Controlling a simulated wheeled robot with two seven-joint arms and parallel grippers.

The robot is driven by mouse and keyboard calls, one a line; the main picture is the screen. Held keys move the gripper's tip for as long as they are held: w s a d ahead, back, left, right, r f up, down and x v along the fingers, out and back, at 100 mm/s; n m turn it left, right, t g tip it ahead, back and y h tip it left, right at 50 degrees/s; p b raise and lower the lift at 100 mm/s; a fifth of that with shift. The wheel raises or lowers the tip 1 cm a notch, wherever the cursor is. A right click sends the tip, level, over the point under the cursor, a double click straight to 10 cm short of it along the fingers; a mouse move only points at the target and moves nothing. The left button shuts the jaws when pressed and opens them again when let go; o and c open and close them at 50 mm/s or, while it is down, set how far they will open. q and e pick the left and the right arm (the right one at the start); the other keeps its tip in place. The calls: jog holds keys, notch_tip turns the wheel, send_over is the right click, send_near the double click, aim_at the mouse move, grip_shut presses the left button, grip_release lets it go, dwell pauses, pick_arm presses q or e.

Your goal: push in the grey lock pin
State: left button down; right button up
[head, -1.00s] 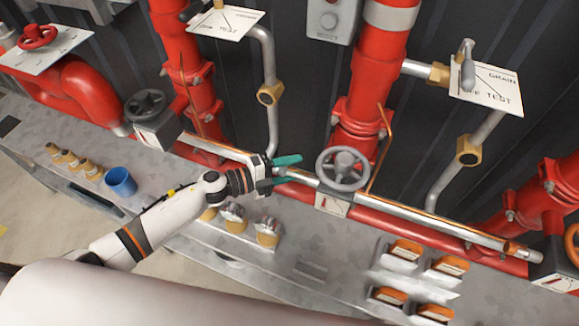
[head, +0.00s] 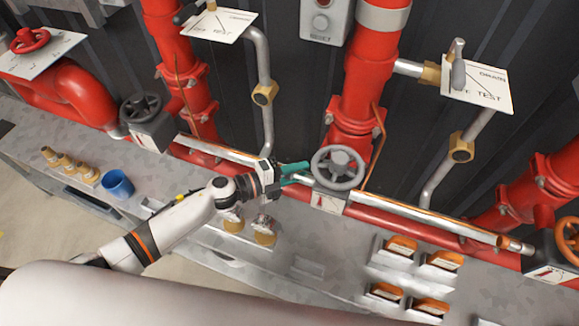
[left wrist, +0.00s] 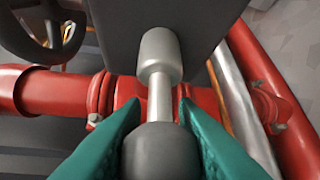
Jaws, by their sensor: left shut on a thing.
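The grey lock pin (left wrist: 160,98) shows in the left wrist view. It has a thin shaft between a grey collar at the dark valve block (left wrist: 115,30) and a dark rounded knob at the bottom. My left gripper (left wrist: 160,135) has its teal fingers on both sides of the knob and is shut on it. A length of thin shaft shows between knob and collar. In the head view my left gripper (head: 299,174) is just left of the middle valve's grey handwheel (head: 337,167), and the pin is mostly hidden by the fingers. My right gripper is not in view.
A steel pipe (head: 430,218) and red pipes run along the wall beside the valve. A grey bench (head: 330,240) below holds a blue cup (head: 117,183), brass fittings and several orange-topped boxes. Test signs (head: 478,86) stand above.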

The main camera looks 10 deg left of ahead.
pick_arm(q)
jog(key=c, duration=1.1)
grip_release()
jog(key=shift+d, duration=0.25)
jog(key=shift+s+a, duration=0.1)
jog(key=shift+s+a, duration=0.1)
jog(key=shift+a, duration=0.15)
jog(key=b+v, duration=0.2)
jog(key=v, duration=0.9)
jog(key=shift+s+a+r, duration=0.1)
jog(key=shift+a, duration=0.05)
